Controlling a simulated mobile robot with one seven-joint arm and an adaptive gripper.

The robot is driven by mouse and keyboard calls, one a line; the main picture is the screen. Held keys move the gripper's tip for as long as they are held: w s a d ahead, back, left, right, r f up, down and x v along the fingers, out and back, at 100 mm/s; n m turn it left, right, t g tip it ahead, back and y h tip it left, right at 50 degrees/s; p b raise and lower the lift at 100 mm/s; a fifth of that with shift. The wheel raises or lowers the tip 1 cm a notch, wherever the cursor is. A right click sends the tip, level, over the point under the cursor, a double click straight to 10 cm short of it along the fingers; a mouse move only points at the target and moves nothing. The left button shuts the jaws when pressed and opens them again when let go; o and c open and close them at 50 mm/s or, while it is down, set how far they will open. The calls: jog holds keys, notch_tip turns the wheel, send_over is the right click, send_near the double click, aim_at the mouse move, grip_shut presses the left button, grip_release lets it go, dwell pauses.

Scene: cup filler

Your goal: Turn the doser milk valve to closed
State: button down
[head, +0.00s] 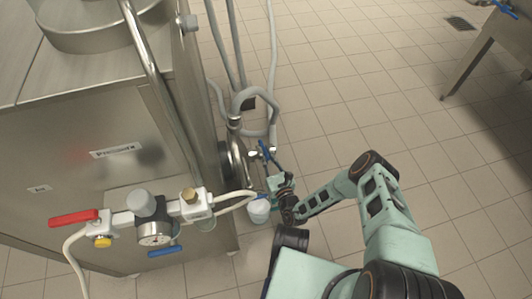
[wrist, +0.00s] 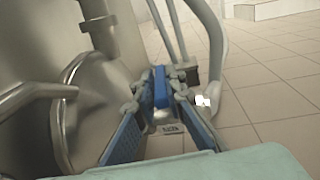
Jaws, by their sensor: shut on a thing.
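The doser milk valve (head: 254,154) sits on pipework at the right side of the steel machine, small and partly hidden in the head view. Its blue handle (wrist: 161,88) stands upright between my fingertips in the wrist view. My gripper (head: 269,158) reaches the valve from the front right. In the wrist view my gripper (wrist: 160,92) has its two blue-padded fingers closed on the handle, one on each side. I cannot tell the exact valve angle.
The steel machine (head: 75,140) fills the left. On its front are a red-handled valve (head: 73,218) and a pressure gauge (head: 155,234). Grey hoses (head: 272,60) run down behind the valve. A white container (head: 258,210) is beside my gripper. The tiled floor (head: 340,90) at right is mostly clear.

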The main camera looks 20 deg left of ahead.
aim_at(266, 153)
jog(key=shift+s, duration=0.1)
jog(key=c, duration=2)
grip_release()
notch_tip(266, 153, up, 10)
jog(key=shift+c, duration=0.4)
